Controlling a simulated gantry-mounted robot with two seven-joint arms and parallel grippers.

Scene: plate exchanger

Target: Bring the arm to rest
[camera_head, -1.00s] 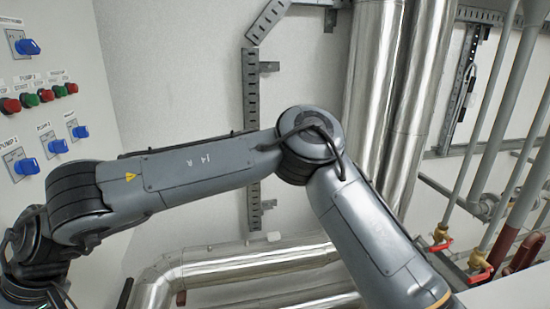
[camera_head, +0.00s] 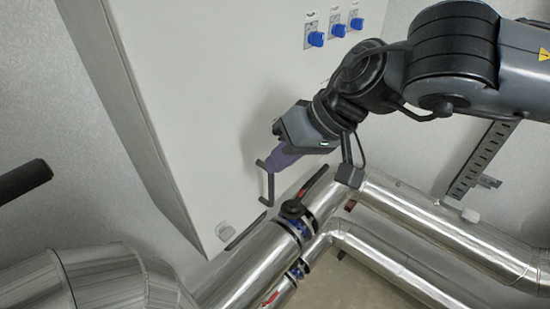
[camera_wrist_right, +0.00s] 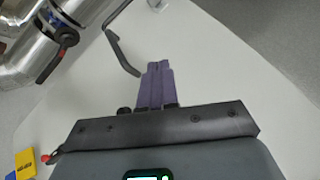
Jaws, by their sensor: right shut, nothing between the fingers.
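My right arm comes in from the upper right in the head view. Its gripper (camera_head: 281,159) points down and left in front of a pale cabinet (camera_head: 185,110). Its purple fingers are together with nothing between them, as the right wrist view (camera_wrist_right: 157,72) also shows. A dark bent handle (camera_head: 268,187) on the cabinet is close to the fingertips; it also shows in the right wrist view (camera_wrist_right: 122,52). I cannot tell whether the fingers touch it. My left gripper is not in view.
Shiny clad pipes (camera_head: 440,240) with dark-handled valves (camera_head: 291,209) run below the gripper. Blue knobs (camera_head: 315,39) sit on the cabinet above. A dark bar (camera_head: 24,179) enters at the left edge. The wrist view shows a yellow tag (camera_wrist_right: 25,164) at lower left.

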